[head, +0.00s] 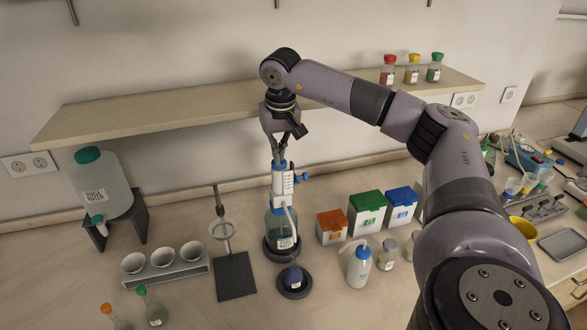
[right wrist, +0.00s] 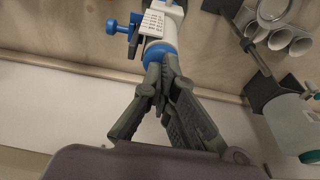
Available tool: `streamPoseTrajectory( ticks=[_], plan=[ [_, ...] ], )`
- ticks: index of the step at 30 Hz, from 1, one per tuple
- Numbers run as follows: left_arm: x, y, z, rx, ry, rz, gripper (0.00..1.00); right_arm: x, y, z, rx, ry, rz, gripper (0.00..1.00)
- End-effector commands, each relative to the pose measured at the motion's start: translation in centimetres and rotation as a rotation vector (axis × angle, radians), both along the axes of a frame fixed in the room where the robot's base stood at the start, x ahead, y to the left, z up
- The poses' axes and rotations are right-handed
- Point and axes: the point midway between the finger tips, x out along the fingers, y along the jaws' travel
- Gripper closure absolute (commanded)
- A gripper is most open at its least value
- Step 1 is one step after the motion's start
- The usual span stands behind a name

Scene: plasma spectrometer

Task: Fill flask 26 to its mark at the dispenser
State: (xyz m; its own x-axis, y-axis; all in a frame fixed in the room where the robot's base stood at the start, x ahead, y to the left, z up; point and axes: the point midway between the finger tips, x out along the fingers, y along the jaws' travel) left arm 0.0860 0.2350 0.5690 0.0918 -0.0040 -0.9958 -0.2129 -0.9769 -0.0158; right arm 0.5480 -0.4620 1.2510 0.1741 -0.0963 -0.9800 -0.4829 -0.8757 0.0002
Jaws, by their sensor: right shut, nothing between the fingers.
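The dispenser (head: 284,183) has a white and blue pump head on a bottle that stands in a dark round base on the bench. A small flask (head: 293,277) with a label stands on a dark round disc in front of it, below the spout; its number is too small to read and its liquid level cannot be told. My right gripper (head: 279,158) points down right above the dispenser's top, shut and empty. In the right wrist view the closed fingertips (right wrist: 165,72) are at the blue top of the pump head (right wrist: 158,50); whether they touch cannot be told. My left gripper is out of view.
A shelf (head: 190,116) runs along the wall behind my right arm. A water carboy (head: 103,185) and a rack of cups (head: 165,267) stand left. A ring stand (head: 234,275) is left of the dispenser. A wash bottle (head: 359,266) and coloured boxes (head: 366,212) stand right.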

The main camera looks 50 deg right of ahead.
Motion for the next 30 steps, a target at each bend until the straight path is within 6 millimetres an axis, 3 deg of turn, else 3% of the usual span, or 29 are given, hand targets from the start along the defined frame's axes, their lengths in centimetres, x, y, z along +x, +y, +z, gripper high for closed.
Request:
streamPoseTrajectory(
  ticks=[30],
  plan=[
    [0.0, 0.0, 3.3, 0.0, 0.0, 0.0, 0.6, 0.0, 0.0, 3.7, 0.0, 0.001, 0.0, 1.0]
  ],
)
